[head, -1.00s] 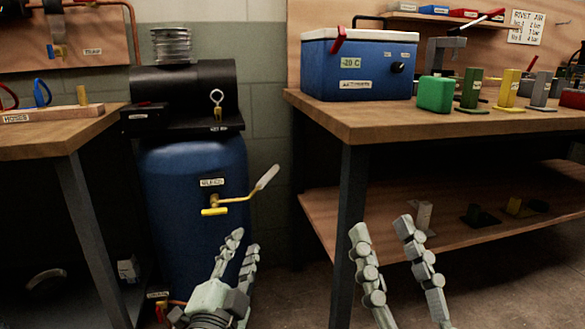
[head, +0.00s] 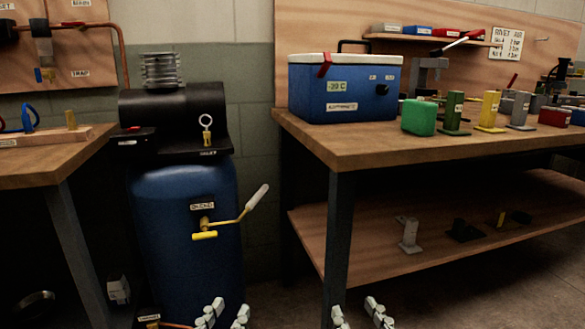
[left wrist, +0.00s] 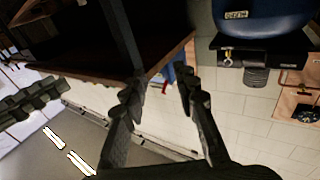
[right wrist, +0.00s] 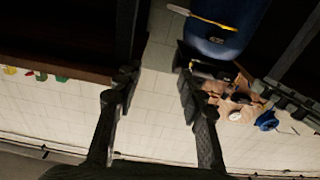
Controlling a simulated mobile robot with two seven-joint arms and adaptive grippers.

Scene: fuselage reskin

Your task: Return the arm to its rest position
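My left gripper (head: 222,314) is at the bottom edge of the head view, in front of the lower part of the blue compressor tank (head: 180,230). My right gripper (head: 355,314) is at the bottom edge, right of the tank, near the workbench leg. Both show only fingertips there, spread apart. In the left wrist view the left fingers (left wrist: 158,90) are apart with nothing between them. In the right wrist view the right fingers (right wrist: 158,85) are also apart and empty. The arms behind the grippers are hidden below the head view.
A workbench (head: 345,150) on the right holds a blue cooler (head: 345,95) and several coloured blocks. Its lower shelf (head: 370,255) carries small parts. Another bench (head: 60,155) stands at the left.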

